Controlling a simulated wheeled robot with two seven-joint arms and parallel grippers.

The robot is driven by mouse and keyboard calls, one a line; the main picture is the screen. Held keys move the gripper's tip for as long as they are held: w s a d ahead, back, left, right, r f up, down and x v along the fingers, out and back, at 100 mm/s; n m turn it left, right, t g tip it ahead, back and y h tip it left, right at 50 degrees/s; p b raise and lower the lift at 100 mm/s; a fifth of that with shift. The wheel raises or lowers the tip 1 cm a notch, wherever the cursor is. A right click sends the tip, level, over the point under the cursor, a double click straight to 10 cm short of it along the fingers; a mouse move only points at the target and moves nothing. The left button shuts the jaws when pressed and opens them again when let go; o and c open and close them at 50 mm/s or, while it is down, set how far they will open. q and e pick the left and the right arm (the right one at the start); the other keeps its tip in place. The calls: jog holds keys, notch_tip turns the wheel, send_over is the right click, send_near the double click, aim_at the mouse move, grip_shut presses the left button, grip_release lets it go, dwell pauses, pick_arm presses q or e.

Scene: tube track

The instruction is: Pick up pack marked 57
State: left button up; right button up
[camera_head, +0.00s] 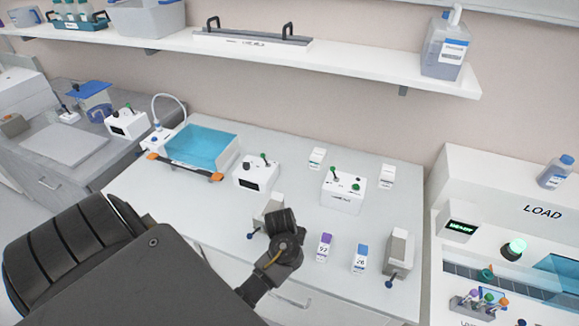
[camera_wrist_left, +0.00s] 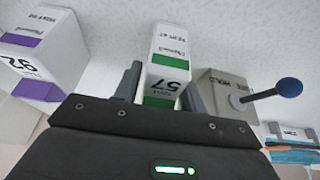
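The pack marked 57 (camera_wrist_left: 168,65), white with green bands, stands between the two fingers of my left gripper (camera_wrist_left: 163,88) in the left wrist view. The number appears upside down there. The fingers lie close along both sides of the pack; whether they press on it cannot be told. In the head view my left gripper (camera_head: 284,240) is low over the table's front part and hides this pack. My right gripper is not in view.
A purple-marked pack (camera_head: 324,247) and a blue-marked pack (camera_head: 360,258) stand right of my left gripper. A grey block with a blue-knobbed lever (camera_wrist_left: 228,95) is close beside the fingers; another (camera_head: 399,252) stands further right. A white box (camera_head: 343,190) stands behind.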

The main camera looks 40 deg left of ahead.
pick_arm(q)
jog(key=c, duration=0.7)
jog(key=shift+r, duration=0.1)
jog(key=shift+r+p, duration=0.5)
jog(key=shift+r, duration=0.1)
jog(key=r, duration=0.1)
jog(key=r+p, duration=0.2)
jog(key=shift+s+a+r, duration=0.1)
jog(key=shift+s, duration=0.15)
jog(key=s+r+p, duration=0.1)
jog(key=s+r, duration=0.1)
jog(key=s, duration=0.2)
jog(key=s+r+p, duration=0.1)
jog(key=s+r, duration=0.2)
jog(key=s, duration=0.2)
jog(key=s+r+p, duration=0.1)
jog(key=s+r, duration=0.2)
jog(key=s, duration=0.1)
jog(key=shift+s+a+r+p, duration=0.2)
jog(key=shift+s+p, duration=0.05)
jog(key=shift+p, duration=0.05)
